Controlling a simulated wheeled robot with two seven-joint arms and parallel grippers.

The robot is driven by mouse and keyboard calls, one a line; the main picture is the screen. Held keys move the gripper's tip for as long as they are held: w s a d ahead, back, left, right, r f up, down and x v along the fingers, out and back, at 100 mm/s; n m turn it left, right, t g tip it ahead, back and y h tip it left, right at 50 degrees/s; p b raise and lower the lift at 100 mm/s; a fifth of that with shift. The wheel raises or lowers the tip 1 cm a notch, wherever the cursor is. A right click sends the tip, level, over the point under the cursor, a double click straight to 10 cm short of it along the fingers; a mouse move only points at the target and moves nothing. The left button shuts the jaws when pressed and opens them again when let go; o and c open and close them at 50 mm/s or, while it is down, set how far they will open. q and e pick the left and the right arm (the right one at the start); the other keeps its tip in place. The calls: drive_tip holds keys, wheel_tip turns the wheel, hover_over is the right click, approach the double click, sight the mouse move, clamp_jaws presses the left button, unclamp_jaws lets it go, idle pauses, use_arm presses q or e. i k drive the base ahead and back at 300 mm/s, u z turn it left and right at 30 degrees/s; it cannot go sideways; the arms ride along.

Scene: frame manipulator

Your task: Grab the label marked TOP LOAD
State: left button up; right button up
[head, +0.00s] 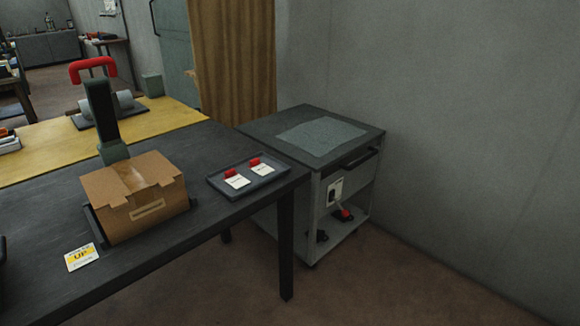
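Two small white labels lie in a shallow dark tray (222,190) on the dark table, right of the box. The left label (237,181) and the right label (263,169) each have a red grip at the upper end. Their print is too small to read, so I cannot tell which one is marked TOP LOAD. A white and yellow label (83,257) reading "UP" lies flat at the table's front left. A brown cardboard box (140,205) sits in a dark holder. Neither of my grippers is in view.
A grey cart (318,140) with a mat on top stands right of the dark table (185,258). A yellow table (50,148) adjoins behind. The table front is mostly clear.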

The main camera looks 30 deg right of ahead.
sight(260, 169)
drive_tip(key=z, duration=2.15)
drive_tip(key=i, duration=2.45)
drive_tip(key=u, duration=2.6)
